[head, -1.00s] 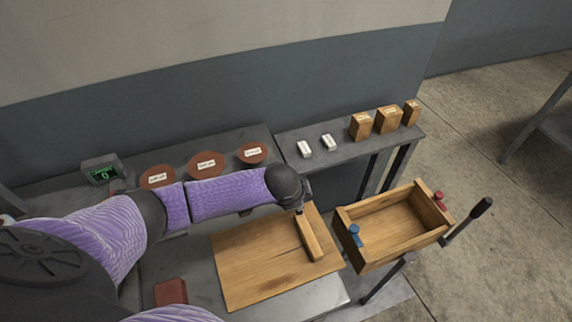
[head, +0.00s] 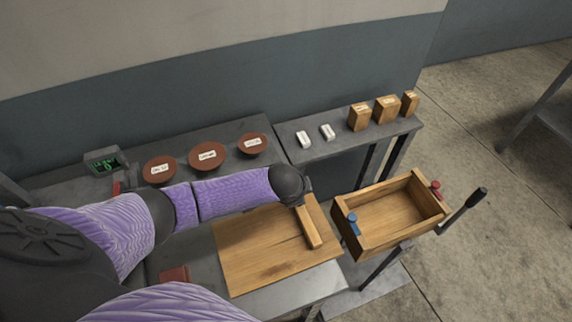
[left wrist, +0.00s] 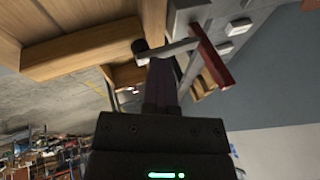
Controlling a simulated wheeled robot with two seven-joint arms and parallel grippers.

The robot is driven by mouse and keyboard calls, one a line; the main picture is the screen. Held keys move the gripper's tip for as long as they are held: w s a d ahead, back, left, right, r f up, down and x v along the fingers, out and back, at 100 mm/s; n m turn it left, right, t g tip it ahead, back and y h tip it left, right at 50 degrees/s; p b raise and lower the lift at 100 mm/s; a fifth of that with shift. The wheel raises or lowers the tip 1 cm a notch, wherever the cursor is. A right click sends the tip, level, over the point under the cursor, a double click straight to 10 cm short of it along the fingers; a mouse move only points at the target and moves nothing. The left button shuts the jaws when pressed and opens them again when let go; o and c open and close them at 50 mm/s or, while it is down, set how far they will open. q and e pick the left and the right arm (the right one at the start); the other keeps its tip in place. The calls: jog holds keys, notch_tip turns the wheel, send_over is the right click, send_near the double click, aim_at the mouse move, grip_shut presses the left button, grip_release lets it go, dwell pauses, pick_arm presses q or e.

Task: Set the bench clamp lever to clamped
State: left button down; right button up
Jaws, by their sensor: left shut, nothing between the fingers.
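In the left wrist view the clamp shows a red lever bar (left wrist: 212,62) beside a grey mount, slanting across the picture. A grey arm (left wrist: 180,47) with a black tip (left wrist: 140,46) reaches left from it. My left gripper (left wrist: 161,82) is shut and empty, with its fingertips close to the grey arm; I cannot tell whether they touch. In the head view my left gripper (head: 303,200) is over the far right part of a wooden board (head: 255,255), by the end of a wooden bar (head: 312,228). My right gripper is out of view.
A wooden crate (head: 372,244) with blue and red knobs and a black-handled rod (head: 465,208) stands right of the board. Behind are labelled brown discs (head: 208,156), white blocks (head: 327,132), wooden blocks (head: 386,109) and a display (head: 104,162). A dark red block (head: 174,275) lies left.

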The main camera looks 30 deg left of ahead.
pick_arm(q)
notch_tip(320, 180, up, 5)
jog(key=p, duration=0.5)
jog(key=shift+a+p, duration=0.1)
jog(key=shift+p, duration=0.3)
jog(key=s+d+p+v, duration=0.1)
jog(key=p+v, duration=0.1)
jog(key=v, duration=0.7)
jog(key=shift+s+f+p, duration=0.15)
jog(key=shift+f+p, duration=0.2)
jog(key=shift+f, duration=0.05)
jog(key=shift+d, duration=0.15)
